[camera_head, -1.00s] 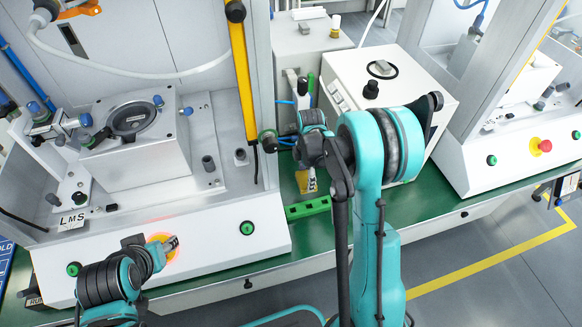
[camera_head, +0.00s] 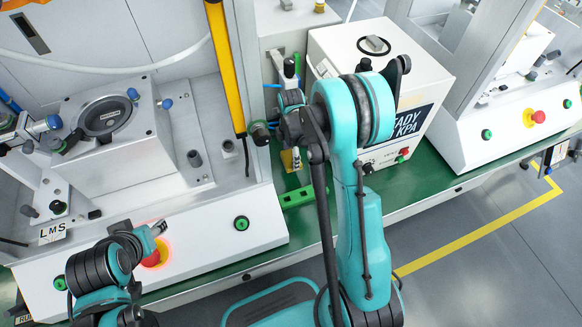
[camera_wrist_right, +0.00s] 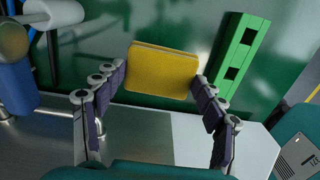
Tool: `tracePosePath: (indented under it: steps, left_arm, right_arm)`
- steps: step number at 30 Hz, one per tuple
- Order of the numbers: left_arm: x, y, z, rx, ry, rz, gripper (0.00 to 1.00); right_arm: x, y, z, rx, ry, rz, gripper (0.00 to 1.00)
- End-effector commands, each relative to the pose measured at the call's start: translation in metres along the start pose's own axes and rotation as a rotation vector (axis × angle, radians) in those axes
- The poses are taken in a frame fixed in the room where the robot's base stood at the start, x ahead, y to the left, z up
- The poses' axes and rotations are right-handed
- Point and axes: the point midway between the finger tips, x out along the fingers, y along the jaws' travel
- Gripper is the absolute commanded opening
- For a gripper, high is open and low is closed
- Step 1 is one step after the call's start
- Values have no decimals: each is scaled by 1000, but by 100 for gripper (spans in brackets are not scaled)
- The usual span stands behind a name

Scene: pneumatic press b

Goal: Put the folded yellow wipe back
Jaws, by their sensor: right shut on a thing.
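The folded yellow wipe (camera_wrist_right: 162,72) is a flat rectangular pad between the fingers of my right gripper (camera_wrist_right: 160,78) in the right wrist view, gripped at its left and right edges. Green bench surface shows behind it; I cannot tell whether the wipe touches the bench. In the head view, the wipe (camera_head: 287,161) shows as a small yellow patch beside my right gripper (camera_head: 293,160), partly hidden by it. My left gripper (camera_head: 156,232) is beside the glowing red button on the left press; its finger opening is unclear.
A green slotted block (camera_wrist_right: 238,58) lies right of the wipe on the green bench (camera_head: 425,178). The left press (camera_head: 190,232) and a white box (camera_head: 432,75) flank the narrow work gap. A yellow post (camera_head: 224,70) rises behind and left of my right gripper.

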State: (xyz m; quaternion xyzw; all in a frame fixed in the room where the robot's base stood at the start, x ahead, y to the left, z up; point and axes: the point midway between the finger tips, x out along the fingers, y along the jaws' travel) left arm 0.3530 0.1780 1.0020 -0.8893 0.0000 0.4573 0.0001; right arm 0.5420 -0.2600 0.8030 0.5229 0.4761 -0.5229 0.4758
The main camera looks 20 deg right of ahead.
Motion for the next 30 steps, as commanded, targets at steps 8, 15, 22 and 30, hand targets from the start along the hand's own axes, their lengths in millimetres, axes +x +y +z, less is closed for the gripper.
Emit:
tracePosePath:
  steps: [8, 15, 22, 30]
  left_arm:
    - [13, 0, 9, 0, 0, 0, 46]
    - [21, 0, 15, 0, 0, 0, 46]
    - [20, 0, 14, 0, 0, 0, 46]
    - [20, 0, 14, 0, 0, 0, 46]
  right_arm:
    - [37, 0, 0, 0, 0, 0, 34]
    - [60, 0, 0, 0, 1, 0, 29]
    - [59, 0, 0, 0, 1, -1, 91]
    - [59, 0, 0, 0, 1, -1, 91]
